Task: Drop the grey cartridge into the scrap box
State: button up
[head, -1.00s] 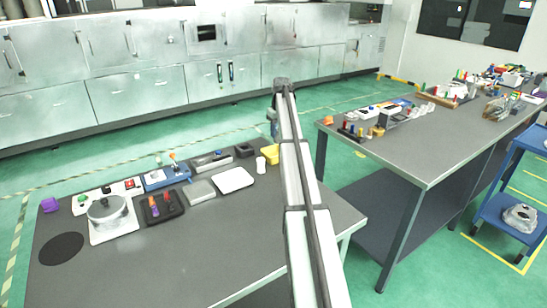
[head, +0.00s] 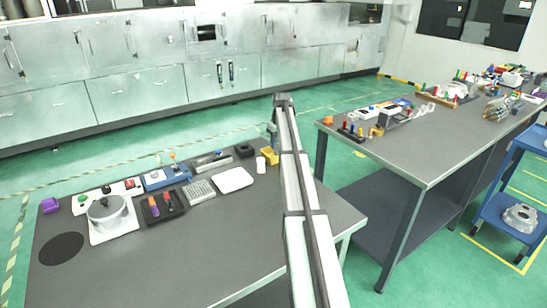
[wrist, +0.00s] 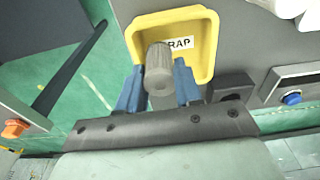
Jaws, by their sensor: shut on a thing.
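My gripper (wrist: 159,88) has blue fingers and is shut on the grey cartridge (wrist: 158,68), a ribbed grey cylinder. In the wrist view the cartridge appears over the yellow scrap box (wrist: 206,62), covering part of its label, of which "RAP" shows. Its height above the box floor is hard to judge. In the head view the scrap box (head: 270,158) stands at the right back edge of the near table, partly hidden by my arm. My gripper (head: 273,142) is there too; the cartridge cannot be made out in that view.
A white cup (head: 261,165) and a white tray (head: 234,180) stand left of the box. A dark block (wrist: 230,86) lies close beside it in the wrist view. A second table (head: 420,150) is to the right across a gap. The near table's front is clear.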

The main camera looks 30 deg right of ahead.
jog(key=o, duration=1.1)
notch_tip(320, 180, up, 14)
jog(key=s, duration=0.1)
jog(key=shift+s, duration=0.35)
jog(key=shift+f, duration=0.15)
